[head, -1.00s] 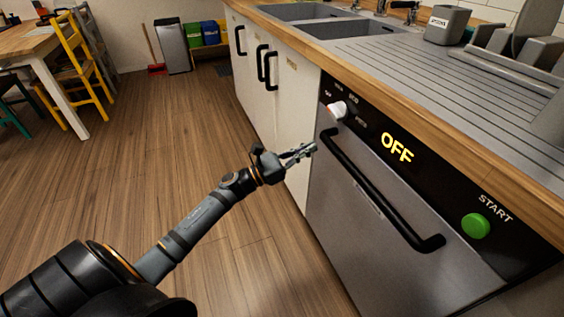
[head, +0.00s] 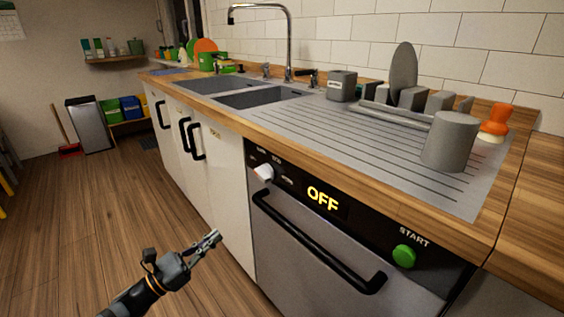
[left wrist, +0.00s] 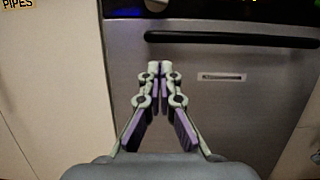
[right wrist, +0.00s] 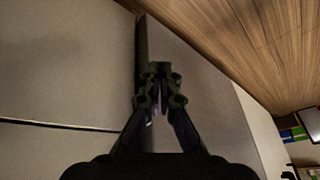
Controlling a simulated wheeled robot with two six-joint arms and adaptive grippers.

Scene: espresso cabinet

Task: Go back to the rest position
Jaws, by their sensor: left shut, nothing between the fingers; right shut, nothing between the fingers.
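My left gripper (head: 213,240) is shut and empty in the head view, in front of the white cabinet and to the left of the dishwasher. In the left wrist view its closed fingers (left wrist: 160,72) show before the dishwasher's steel door (left wrist: 225,110), below the black handle (left wrist: 235,39), apart from it. The dishwasher door (head: 300,270) is closed and its display (head: 323,198) reads OFF. My right gripper is outside the head view. In the right wrist view its fingers (right wrist: 158,75) are shut and empty, before pale panels (right wrist: 60,75).
The wooden counter edge (head: 340,168) runs above the dishwasher. A grey drainboard (head: 330,135), sinks (head: 265,97), a grey cup (head: 452,142) and an orange-handled brush (head: 495,122) are on top. The wooden floor (head: 80,215) at left is clear. A bin (head: 88,124) stands at the back.

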